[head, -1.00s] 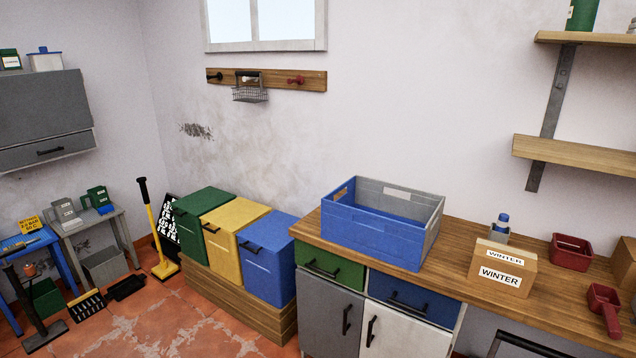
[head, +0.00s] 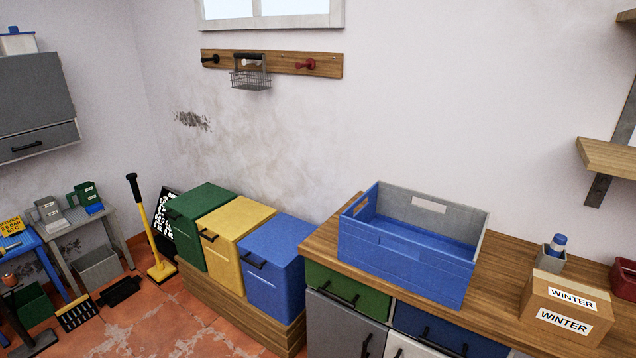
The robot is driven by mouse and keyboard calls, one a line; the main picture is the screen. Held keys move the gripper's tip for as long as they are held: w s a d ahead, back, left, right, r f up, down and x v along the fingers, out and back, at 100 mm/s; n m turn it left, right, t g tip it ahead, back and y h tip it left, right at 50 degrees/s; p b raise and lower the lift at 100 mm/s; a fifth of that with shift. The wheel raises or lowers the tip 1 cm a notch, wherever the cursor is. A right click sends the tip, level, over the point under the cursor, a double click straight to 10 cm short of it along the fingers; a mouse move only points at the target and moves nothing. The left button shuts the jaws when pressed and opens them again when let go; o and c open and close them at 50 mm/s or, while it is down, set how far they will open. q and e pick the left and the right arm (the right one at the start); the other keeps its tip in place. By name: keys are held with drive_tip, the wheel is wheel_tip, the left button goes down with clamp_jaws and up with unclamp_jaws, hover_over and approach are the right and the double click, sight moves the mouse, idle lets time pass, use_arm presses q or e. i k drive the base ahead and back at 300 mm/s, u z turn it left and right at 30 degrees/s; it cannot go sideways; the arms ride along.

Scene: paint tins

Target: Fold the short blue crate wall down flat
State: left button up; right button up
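The crate (head: 400,257) stands on the wooden counter in the head view. Its long front wall and its short left wall (head: 360,208) are blue, and its back and right walls are grey. The short blue wall has a hand slot and stands upright. All the crate's visible walls are up, and the part of its inside that I can see looks empty. Neither of my grippers shows in the view.
A cardboard box marked WINTER (head: 565,308) and a blue-capped bottle in a grey holder (head: 550,258) stand right of the crate on the counter (head: 500,262). Green, yellow and blue bins (head: 273,268) stand lower at the left. A little bare counter (head: 325,238) lies left of the crate.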

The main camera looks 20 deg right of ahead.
sight(367, 213)
drive_tip(key=z, duration=0.2)
drive_tip(key=i, duration=0.8)
drive_tip(key=z, duration=0.55)
